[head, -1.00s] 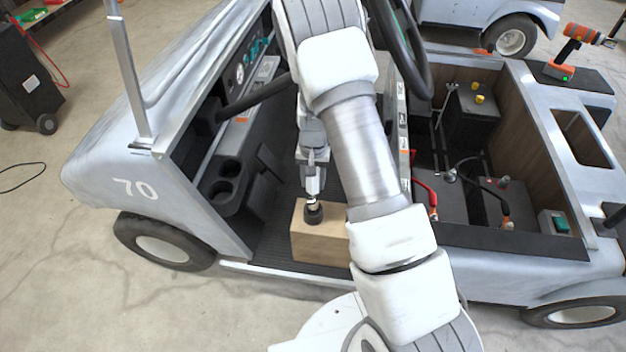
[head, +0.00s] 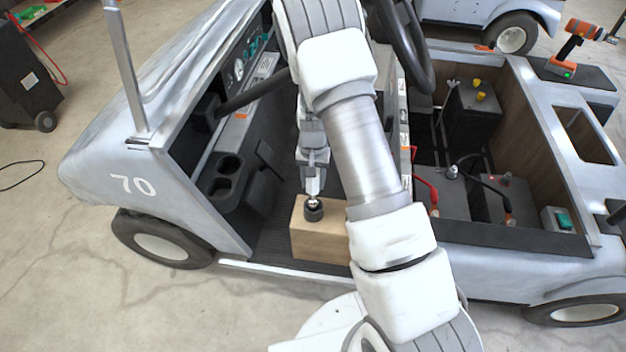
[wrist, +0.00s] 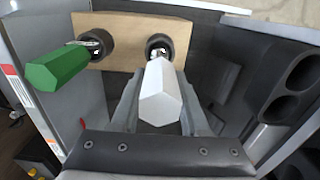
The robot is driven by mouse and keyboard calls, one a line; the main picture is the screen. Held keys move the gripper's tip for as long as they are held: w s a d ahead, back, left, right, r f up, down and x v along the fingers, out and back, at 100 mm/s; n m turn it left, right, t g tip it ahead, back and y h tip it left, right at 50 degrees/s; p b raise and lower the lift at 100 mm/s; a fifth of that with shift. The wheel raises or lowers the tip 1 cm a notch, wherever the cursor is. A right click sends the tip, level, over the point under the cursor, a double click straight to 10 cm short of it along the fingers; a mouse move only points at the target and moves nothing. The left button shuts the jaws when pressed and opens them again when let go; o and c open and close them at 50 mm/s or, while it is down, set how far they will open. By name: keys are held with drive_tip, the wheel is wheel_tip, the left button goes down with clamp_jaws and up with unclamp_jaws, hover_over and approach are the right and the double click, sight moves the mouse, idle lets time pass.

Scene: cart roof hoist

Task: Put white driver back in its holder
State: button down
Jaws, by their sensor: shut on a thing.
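The white driver (wrist: 160,95) has a faceted white handle. My gripper (wrist: 160,84) is shut on it, a finger on each side. Its metal tip end is at the right black ring (wrist: 159,42) of the wooden holder block (wrist: 123,27); how deep it sits is hidden. In the head view my gripper (head: 313,188) points down over the holder (head: 318,240), just above a black ring (head: 313,211). A green driver (wrist: 57,68) stands in the left ring (wrist: 96,42) in the wrist view.
The holder stands on the cart's dark floor (head: 268,238). Cup holders (head: 228,172) are to its left, and they show at right in the wrist view (wrist: 297,75). The seat-side wall and a battery bay (head: 465,190) lie to the right. A steering wheel (head: 412,50) is above.

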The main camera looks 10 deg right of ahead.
sight(313, 189)
drive_tip(key=shift+f+b, duration=1.35)
drive_tip(key=shift+f, duration=0.45)
drive_tip(key=shift+c, duration=1.6)
unclamp_jaws()
wheel_tip(313, 189, up, 18)
drive_tip(key=p, duration=0.3)
drive_tip(key=shift+f, duration=0.25)
